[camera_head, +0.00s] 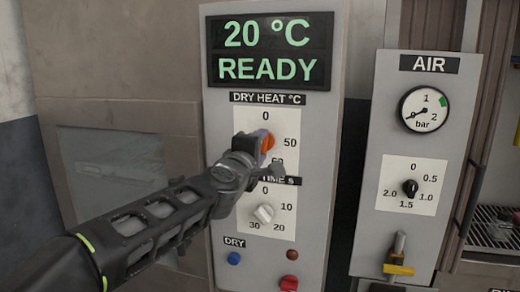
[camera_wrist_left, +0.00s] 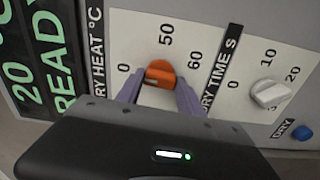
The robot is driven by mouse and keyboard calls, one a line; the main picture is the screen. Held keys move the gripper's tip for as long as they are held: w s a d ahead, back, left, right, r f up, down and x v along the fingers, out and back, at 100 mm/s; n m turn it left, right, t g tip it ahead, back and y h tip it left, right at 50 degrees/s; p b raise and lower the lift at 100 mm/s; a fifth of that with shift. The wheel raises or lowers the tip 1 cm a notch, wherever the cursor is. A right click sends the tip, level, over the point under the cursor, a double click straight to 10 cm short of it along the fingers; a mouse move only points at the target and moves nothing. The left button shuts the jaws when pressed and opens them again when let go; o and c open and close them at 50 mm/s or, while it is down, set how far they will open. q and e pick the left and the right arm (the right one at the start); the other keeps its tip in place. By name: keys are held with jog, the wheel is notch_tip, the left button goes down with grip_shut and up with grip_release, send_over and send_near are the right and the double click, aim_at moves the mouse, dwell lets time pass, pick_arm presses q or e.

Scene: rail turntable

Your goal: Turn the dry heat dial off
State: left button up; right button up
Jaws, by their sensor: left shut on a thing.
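The orange dry heat dial (camera_head: 269,143) sits on a white scale plate under the "DRY HEAT °C" label, with marks 0, 50 and 60 readable. It also shows in the left wrist view (camera_wrist_left: 160,72). My left gripper (camera_head: 264,141) reaches in from the left and is shut on the dial. In the left wrist view its two purple fingers (camera_wrist_left: 159,88) stand on either side of the dial. I cannot tell which mark the dial points to. The display (camera_head: 268,50) above reads "20 °C READY" in green. My right gripper is not in view.
Below are a white dry time dial (camera_head: 264,213), a blue DRY button (camera_head: 234,258) and a red knob (camera_head: 289,283). To the right, an air panel (camera_head: 367,210) carries a gauge (camera_head: 424,109), a black dial (camera_head: 410,188) and a yellow-handled valve (camera_head: 398,269).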

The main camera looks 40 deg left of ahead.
pick_arm(q)
jog(key=shift+f+n, duration=0.15)
jog(key=shift+n, duration=0.35)
jog(key=o, duration=1.4)
jog(key=shift+s, duration=0.1)
jog(key=v, duration=0.7)
jog(key=shift+s+d+p, duration=0.15)
jog(key=shift+s+p, duration=0.15)
jog(key=shift+p, duration=0.1)
